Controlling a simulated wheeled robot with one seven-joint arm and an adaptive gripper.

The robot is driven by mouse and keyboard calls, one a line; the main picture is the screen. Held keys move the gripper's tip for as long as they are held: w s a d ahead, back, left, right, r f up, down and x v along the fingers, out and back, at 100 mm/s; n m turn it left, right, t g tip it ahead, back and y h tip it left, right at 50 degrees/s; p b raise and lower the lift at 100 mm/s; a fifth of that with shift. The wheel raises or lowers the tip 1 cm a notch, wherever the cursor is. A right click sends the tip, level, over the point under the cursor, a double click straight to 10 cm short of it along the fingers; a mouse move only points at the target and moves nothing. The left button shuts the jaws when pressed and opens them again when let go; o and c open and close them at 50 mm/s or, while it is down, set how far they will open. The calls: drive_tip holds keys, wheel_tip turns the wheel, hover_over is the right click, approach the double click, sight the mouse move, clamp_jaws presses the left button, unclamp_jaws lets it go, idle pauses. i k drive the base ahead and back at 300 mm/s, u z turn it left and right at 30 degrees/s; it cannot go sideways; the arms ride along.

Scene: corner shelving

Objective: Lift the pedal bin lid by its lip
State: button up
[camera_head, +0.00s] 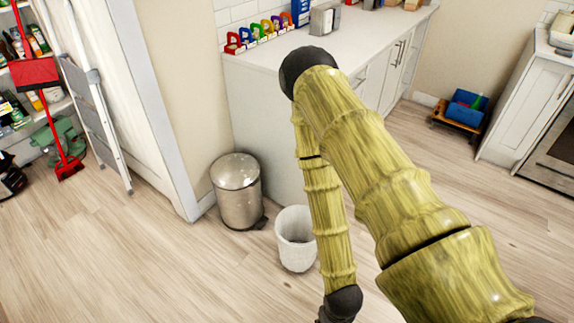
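The pedal bin (240,202) is a metal cylinder standing on the wood floor by the wall corner and the end of the white cabinets. Its domed metal lid (235,171) looks shut. A dark pedal shows at the foot of the bin, on its right side. The lip of the lid is too small to make out. My arm crosses the middle and right of the view, with its forearm hanging down to the right of the bin. Only a dark part at the lower end of my arm shows at the bottom edge. My gripper's fingers are not visible.
A white waste basket (295,238) stands between the pedal bin and my forearm. A stepladder (95,100) and a red broom (62,140) lean at the left. A white counter (270,62) stands behind the bin. The floor in front and to the left is clear.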

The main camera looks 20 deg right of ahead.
sight(233, 171)
drive_tip(key=z, duration=0.15)
drive_tip(key=k, duration=0.95)
drive_tip(key=z, duration=0.95)
drive_tip(key=i, duration=0.8)
drive_tip(key=u, duration=0.5)
drive_tip(key=i, duration=0.75)
drive_tip(key=u, duration=0.5)
